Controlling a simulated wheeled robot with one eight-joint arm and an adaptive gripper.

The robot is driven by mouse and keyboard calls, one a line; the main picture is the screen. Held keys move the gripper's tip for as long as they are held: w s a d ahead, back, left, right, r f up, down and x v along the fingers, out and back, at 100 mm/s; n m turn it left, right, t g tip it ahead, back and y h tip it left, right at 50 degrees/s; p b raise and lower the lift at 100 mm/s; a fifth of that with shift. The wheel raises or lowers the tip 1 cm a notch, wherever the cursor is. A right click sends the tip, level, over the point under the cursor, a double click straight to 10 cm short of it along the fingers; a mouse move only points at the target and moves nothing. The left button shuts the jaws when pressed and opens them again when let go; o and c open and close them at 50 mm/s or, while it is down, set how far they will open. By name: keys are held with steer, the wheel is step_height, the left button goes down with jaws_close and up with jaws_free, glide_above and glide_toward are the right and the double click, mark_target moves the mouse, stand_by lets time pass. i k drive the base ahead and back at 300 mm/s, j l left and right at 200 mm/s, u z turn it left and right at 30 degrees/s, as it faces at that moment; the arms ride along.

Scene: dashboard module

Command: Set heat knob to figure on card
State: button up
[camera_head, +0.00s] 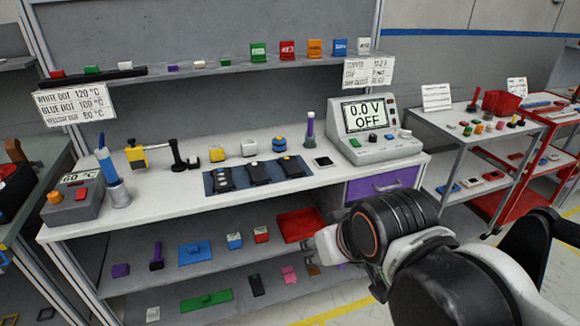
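The heat unit (75,208) is a grey box at the left end of the white bench. Its small display (80,177) appears to read 60 °C. An orange knob (54,197) and a red switch (81,193) sit on its face. A card (73,106) above it reads white dot 120 °C, blue dot 100 °C and, less clearly, yellow dot 80 °C. Dark modules lie on a blue mat (210,188) mid-bench; a yellowish dot shows on the right module (291,167). My arm fills the lower right, far from the heat unit; my gripper's fingers are not visible.
A blue-handled iron (106,165) in a stand is close right of the heat unit. A yellow-black clamp arm (150,152) stands farther right. A meter (372,130) reads 0.0 V OFF. Shelves with small items lie below and above. Carts (485,140) stand at right.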

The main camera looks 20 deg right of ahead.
mark_target(54, 197)
steer(key=u, duration=1.25)
